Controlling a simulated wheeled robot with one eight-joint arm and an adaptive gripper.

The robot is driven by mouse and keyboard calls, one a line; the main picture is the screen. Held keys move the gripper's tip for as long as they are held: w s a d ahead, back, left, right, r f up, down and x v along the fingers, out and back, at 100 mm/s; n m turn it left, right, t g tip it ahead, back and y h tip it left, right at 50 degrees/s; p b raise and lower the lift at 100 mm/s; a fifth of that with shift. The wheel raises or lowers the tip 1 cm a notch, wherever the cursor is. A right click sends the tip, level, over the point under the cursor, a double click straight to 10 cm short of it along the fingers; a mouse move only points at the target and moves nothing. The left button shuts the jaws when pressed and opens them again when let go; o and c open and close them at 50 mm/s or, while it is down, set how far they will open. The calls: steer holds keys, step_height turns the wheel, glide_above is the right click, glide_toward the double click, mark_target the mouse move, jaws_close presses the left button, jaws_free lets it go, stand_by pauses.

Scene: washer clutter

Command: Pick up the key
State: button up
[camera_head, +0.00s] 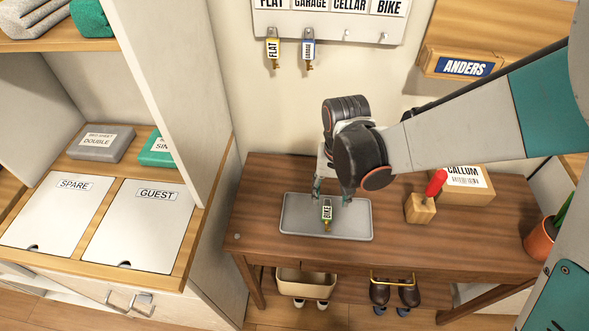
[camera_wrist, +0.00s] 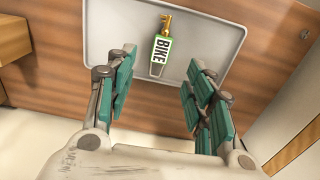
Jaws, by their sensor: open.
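A key (camera_head: 327,215) with a green-edged tag reading BIKE lies on a grey tray (camera_head: 294,220) on the wooden table. In the wrist view the key (camera_wrist: 162,47) shows its brass end pointing up in the picture, with the tag below it, on the tray (camera_wrist: 110,30). My gripper (camera_head: 332,192) is above the tray, at its far side from the head camera. In the wrist view my gripper (camera_wrist: 158,88) is open and empty, its teal-padded fingers wide apart. The key lies ahead of the gap between them, not touching either finger.
A wooden block with a red-handled item (camera_head: 420,207) and a CALLUM box (camera_head: 466,185) stand right of the tray. A potted plant (camera_head: 540,240) stands at the table's right end. The table's left end is clear.

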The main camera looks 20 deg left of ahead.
mark_target(327, 213)
step_height(327, 213, down, 4)
steer(key=shift+w+r+b, duration=0.1)
steer(key=shift+r+b, duration=0.1)
steer(key=shift+b, duration=0.25)
steer(key=f+b, duration=0.1)
steer(key=f, duration=0.1)
steer(key=f+b, duration=0.1)
steer(key=f, duration=0.2)
steer(key=shift+s+a+f+b, duration=0.1)
steer(key=shift+s+b, duration=0.1)
steer(key=shift+b, duration=0.1)
steer(key=c, duration=1)
